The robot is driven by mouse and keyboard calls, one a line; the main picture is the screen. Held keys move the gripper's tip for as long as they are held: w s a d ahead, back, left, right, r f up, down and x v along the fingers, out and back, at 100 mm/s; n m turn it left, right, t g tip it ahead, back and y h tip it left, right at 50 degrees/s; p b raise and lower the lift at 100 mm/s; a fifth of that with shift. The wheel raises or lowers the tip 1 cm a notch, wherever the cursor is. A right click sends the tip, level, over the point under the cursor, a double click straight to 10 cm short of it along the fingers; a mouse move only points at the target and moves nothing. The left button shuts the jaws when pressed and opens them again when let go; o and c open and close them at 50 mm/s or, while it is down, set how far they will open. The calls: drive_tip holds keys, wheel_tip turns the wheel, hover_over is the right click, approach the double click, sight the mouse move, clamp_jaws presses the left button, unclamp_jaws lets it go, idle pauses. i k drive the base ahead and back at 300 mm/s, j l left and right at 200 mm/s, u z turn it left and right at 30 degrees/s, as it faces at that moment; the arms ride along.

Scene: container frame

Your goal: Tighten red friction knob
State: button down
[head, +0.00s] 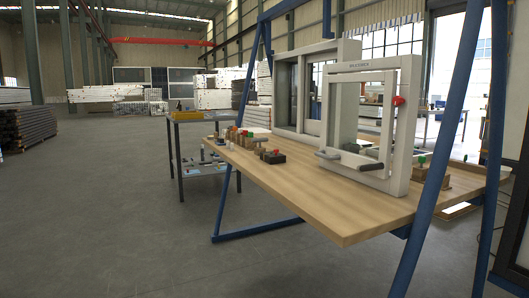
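A red knob (399,101) sits on the upper right side of a white upright frame (404,142), which stands on the wooden workbench (345,212). Whether the knob is loose or tight cannot be told at this size. The frame has an inner white sash with a dark handle (362,165) and a light handle (329,155) at its lower edge. My gripper is not in view.
Small blocks with coloured knobs (247,137) line the bench's left part; a green-knobbed piece (421,162) stands right of the frame. Blue slanted posts (452,130) cross in front at the right. A side table (197,152) stands behind. Floor at left is clear.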

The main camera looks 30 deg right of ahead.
sight(398, 100)
drive_tip(key=z, duration=1.6)
drive_tip(key=i+j+z, duration=0.1)
drive_tip(key=i+j, duration=0.2)
drive_tip(key=l+u, duration=0.5)
drive_tip(key=l, duration=0.55)
